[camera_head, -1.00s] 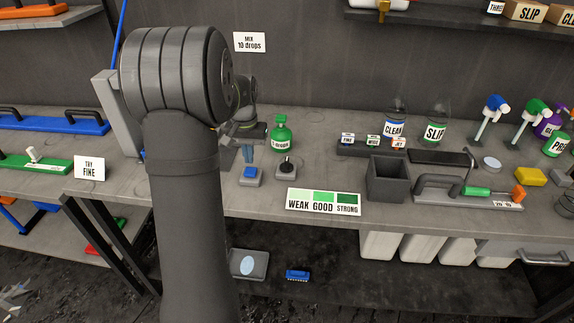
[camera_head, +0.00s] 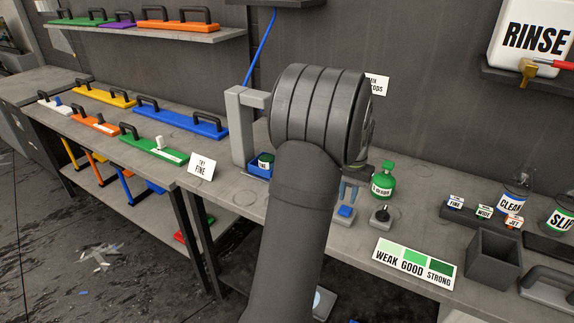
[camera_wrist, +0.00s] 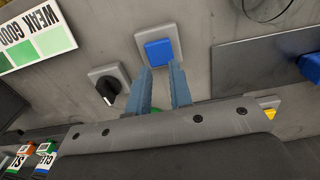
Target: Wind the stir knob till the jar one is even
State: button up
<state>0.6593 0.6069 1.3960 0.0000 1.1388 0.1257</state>
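The stir knob is likely the black pointer knob (camera_head: 381,213) on a small grey base, right of a blue button (camera_head: 345,211). In the wrist view the knob (camera_wrist: 108,88) lies left of my fingers, apart from them, beside the blue button (camera_wrist: 160,52). My arm hides part of the bench.
A green bottle (camera_head: 383,180) stands behind the knob. A WEAK/GOOD/STRONG colour card (camera_head: 415,262) lies in front. A dark open box (camera_head: 494,258) and labelled nozzles stand at right.

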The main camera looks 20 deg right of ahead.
jog(key=o, duration=0.7)
jog(key=shift+o, duration=0.7)
jog(key=shift+d+r+n, duration=0.25)
jog(key=shift+n, duration=0.05)
jog(key=s+d+r+n, duration=0.2)
jog(key=d+r+n, duration=0.35)
jog(key=n, duration=1.15)
send_near(384, 209)
notch_tip(384, 209, down, 9)
jog(key=shift+s+r, duration=0.1)
jog(key=shift+r, duration=0.05)
jog(key=c, duration=1)
